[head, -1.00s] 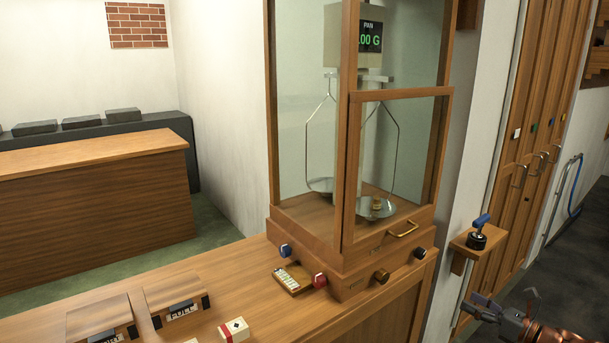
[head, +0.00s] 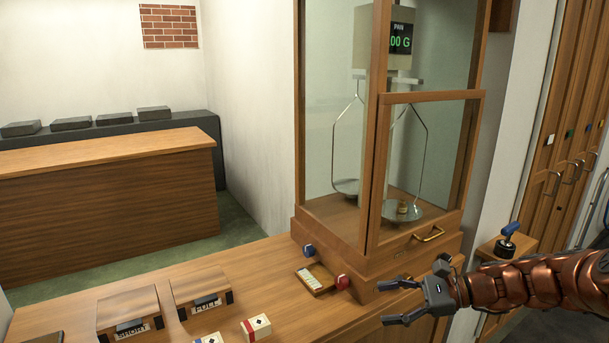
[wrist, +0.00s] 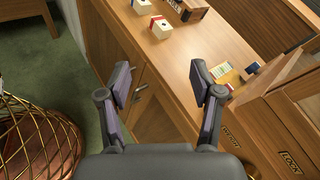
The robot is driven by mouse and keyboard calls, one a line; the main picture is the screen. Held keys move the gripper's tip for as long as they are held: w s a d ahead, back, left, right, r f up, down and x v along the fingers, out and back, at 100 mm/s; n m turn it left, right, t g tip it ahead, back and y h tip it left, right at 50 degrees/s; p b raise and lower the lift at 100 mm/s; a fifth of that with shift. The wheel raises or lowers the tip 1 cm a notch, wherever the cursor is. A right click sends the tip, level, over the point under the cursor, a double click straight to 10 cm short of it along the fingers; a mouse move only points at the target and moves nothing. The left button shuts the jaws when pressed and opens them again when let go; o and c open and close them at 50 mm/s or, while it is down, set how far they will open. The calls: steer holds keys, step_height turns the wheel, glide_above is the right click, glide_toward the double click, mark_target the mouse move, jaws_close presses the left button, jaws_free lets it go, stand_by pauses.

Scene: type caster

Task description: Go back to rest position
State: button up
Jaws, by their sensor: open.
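My gripper (head: 418,301) is open and empty in the head view, at the end of my copper-coloured arm reaching in from the right. It hangs in front of the counter, below the glass balance case (head: 378,235). In the wrist view its two fingers (wrist: 166,85) are spread apart with nothing between them, and the counter's front and floor show beyond. The display (head: 400,39) is partly hidden by the frame.
Two wooden boxes, one labelled SHORT (head: 128,310) and one FULL (head: 200,287), stand on the counter (head: 245,275). Small cartons (head: 256,327) and a little tray (head: 316,278) are near. A blue-handled lever (head: 509,231) stands right. A wire basket (wrist: 35,140) is at lower left.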

steer(key=s+a+f+n+g+h, duration=0.1)
steer(key=s+a+n+g+h, duration=0.3)
steer(key=s, duration=0.5)
steer(key=s+a+n+g+h, duration=0.1)
steer(key=s+a+n+h, duration=0.1)
steer(key=s+a+n, duration=0.45)
steer(key=s+d+f+n+h, duration=0.1)
steer(key=s+d+h, duration=0.3)
steer(key=s, duration=0.4)
steer(key=s+d+f+n+h, duration=0.2)
steer(key=s+d+n+h, duration=0.2)
steer(key=s+d, duration=0.3)
steer(key=shift+s, duration=0.9)
